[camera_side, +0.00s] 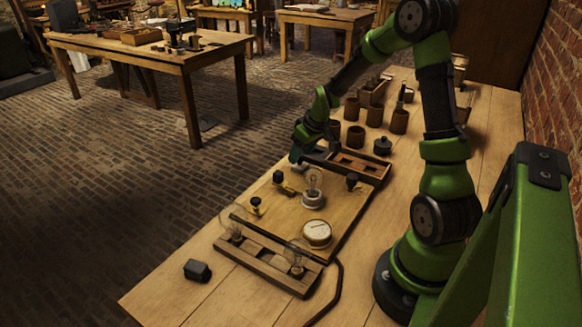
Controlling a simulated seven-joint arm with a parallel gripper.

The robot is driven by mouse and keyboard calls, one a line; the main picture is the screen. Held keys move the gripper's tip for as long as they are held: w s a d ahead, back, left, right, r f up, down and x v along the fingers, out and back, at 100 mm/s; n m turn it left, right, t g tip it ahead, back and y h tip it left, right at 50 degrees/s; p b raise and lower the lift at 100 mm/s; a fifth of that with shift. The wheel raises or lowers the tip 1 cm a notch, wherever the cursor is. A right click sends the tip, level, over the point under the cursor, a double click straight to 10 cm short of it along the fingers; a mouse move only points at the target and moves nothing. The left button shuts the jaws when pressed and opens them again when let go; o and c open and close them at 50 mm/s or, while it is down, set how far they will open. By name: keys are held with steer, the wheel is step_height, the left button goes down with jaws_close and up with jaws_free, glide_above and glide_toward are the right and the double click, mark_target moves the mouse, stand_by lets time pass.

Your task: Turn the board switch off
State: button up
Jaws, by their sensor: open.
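The wooden board (272,222) lies on the workbench. It carries a clear bulb (314,183) on a white base and a round pale dial (317,234). A small brass part with a black knob (279,178) sits near the board's far left edge and looks like the switch; its setting is too small to tell. Other black knobs stand at the board's right (352,181) and left (256,203). My gripper (297,160) is open, just beyond the brass part at the board's far end, apart from the knob as far as I can tell. Its fingertips are small and partly hidden.
A compartmented wooden tray (373,168) lies behind the board. Several brown jars (356,137) and a dark lidded pot (382,146) stand beyond. A black block (197,270) lies front left. The front bench is mostly clear.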

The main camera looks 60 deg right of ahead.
steer(key=v, duration=1.7)
steer(key=s+a+r+m+t+y, duration=0.1)
steer(key=s+a, duration=0.3)
steer(key=a, duration=0.7)
steer(key=s+a+r+m+t+y, duration=0.1)
steer(key=s+a, duration=0.4)
steer(key=a, duration=0.7)
steer(key=shift+s+a+r+t+y, duration=0.25)
steer(key=shift+r+t+y, duration=0.15)
steer(key=shift+r, duration=0.25)
